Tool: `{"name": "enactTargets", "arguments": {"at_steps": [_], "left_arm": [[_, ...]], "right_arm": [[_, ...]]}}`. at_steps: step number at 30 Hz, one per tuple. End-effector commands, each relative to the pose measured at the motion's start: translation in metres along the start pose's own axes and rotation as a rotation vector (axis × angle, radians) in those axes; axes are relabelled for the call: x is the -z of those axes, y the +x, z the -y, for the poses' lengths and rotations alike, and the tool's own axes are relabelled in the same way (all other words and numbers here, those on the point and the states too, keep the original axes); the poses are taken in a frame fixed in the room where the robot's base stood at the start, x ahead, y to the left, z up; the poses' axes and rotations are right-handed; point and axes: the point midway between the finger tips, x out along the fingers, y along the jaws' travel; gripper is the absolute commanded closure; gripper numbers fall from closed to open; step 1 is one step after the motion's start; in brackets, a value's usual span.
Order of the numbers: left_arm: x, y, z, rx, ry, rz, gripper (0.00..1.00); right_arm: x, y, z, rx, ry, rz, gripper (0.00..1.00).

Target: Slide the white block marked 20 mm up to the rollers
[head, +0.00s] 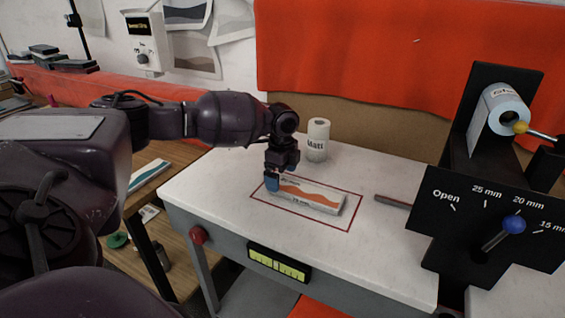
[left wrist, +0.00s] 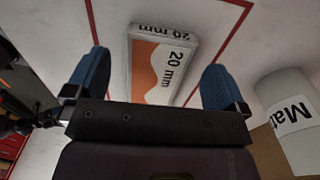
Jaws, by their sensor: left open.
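The white block marked 20 mm (head: 318,197) lies flat inside a red rectangle outlined on the white tabletop. It has an orange wave on its top and also shows in the left wrist view (left wrist: 168,55). My left gripper (head: 273,183) is at the block's left end, pointing down, with its blue fingers open. In the left wrist view the gripper (left wrist: 157,66) has a finger on each side of the block's end, with gaps between. The black roller machine (head: 485,225) stands at the right. Its rollers are not clearly visible. My right gripper is out of view.
A white roll marked Matt (head: 318,140) stands upright behind the block. The machine's blue-knobbed lever (head: 514,224) points towards 20 mm. A red button (head: 198,234) is on the table's front left.

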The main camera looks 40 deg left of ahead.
Motion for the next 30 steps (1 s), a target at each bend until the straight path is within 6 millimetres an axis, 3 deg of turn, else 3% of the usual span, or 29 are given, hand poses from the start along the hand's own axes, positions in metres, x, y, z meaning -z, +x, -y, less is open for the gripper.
{"name": "enactTargets", "arguments": {"at_steps": [6,19,27,30], "left_arm": [[0.0,0.021,0.0,-0.001,0.0,0.0,0.0],[0.0,0.025,0.0,0.0,0.0,0.001,0.02],[0.0,0.025,0.0,0.0,0.0,0.001,0.43],[0.0,0.025,0.0,0.0,0.0,0.0,0.52]], "right_arm": [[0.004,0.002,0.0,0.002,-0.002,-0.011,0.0],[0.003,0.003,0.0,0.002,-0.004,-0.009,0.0],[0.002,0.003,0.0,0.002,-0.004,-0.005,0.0],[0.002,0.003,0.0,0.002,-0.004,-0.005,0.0]]}}
